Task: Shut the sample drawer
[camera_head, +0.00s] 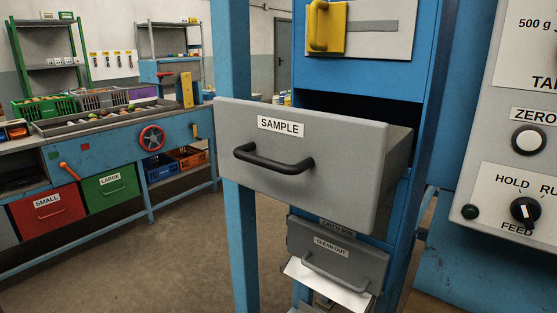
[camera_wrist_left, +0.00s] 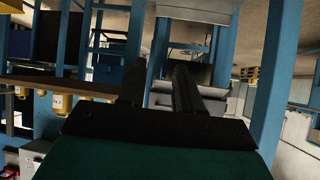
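The sample drawer (camera_head: 305,170) is a grey box with a white SAMPLE label and a black bar handle (camera_head: 272,158). In the head view it stands pulled out of the blue cabinet (camera_head: 357,80), with a dark opening behind and above it. My left gripper (camera_wrist_left: 158,88) shows only in the left wrist view. Its two dark fingers are apart with nothing between them. I cannot make out the sample drawer in that view. My right gripper is in neither view.
A grey CLEAN OUT drawer (camera_head: 333,262) sits below the sample drawer. A yellow handle (camera_head: 326,27) is above. A control panel (camera_head: 508,185) with knob and button stands at the right. A sorting bench (camera_head: 110,130) is at the left. Floor (camera_head: 150,265) between is clear.

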